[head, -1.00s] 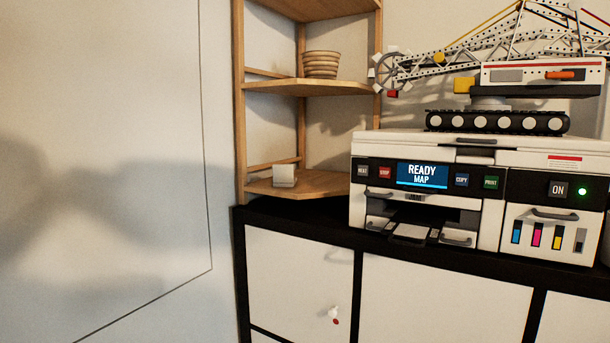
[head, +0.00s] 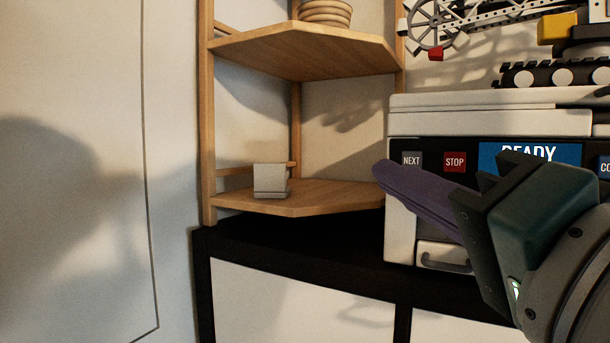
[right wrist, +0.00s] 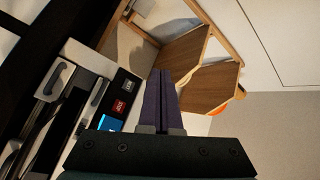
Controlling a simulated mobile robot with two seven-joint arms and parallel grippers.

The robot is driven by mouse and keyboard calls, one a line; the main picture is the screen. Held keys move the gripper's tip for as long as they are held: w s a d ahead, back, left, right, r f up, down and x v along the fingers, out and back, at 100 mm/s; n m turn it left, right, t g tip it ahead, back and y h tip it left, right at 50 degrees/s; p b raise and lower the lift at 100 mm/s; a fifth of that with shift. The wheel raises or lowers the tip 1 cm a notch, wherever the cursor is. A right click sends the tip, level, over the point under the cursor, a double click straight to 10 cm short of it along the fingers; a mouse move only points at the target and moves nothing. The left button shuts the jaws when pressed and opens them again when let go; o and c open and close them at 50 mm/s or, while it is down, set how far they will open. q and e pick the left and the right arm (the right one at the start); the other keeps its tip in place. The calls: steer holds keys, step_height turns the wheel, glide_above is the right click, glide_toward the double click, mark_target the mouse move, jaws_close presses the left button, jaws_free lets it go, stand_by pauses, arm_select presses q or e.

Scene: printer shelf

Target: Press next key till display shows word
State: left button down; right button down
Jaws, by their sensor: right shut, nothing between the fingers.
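The white printer (head: 490,122) stands at the right in the head view. Its grey NEXT key (head: 411,160) is at the left end of the black panel, beside the red STOP key (head: 454,161). The blue display (head: 488,154) shows the top of "READY"; my right gripper hides the line below. My right gripper (head: 383,172) is shut and empty, its purple fingertips just below and left of the NEXT key; contact cannot be told. The right wrist view shows the shut fingers (right wrist: 163,78), with the keys and display (right wrist: 110,124) left of them. My left gripper is not in view.
A wooden corner shelf (head: 300,197) with a small grey block (head: 270,180) stands left of the printer. A ribbed bowl (head: 326,13) is on the upper shelf. A toy crane (head: 560,75) sits on the printer.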

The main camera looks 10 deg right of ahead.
mark_target(418, 164)
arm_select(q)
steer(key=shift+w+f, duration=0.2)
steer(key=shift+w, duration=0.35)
arm_select(e)
steer(key=shift+w+d+r+m+t, duration=0.3)
steer(key=shift+w+r+m, duration=0.1)
steer(key=shift+w, duration=0.1)
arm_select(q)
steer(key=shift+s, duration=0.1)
arm_select(e)
steer(key=shift+w+d+b, duration=0.25)
steer(key=shift+w+d, duration=0.55)
steer(key=shift+w, duration=0.4)
steer(key=shift+w+d+b, duration=0.3)
steer(key=shift+w+d, duration=0.55)
steer(key=shift+w, duration=0.35)
steer(key=shift+w+d+b, duration=0.25)
steer(key=shift+w+d, duration=0.55)
steer(key=shift+w, duration=0.4)
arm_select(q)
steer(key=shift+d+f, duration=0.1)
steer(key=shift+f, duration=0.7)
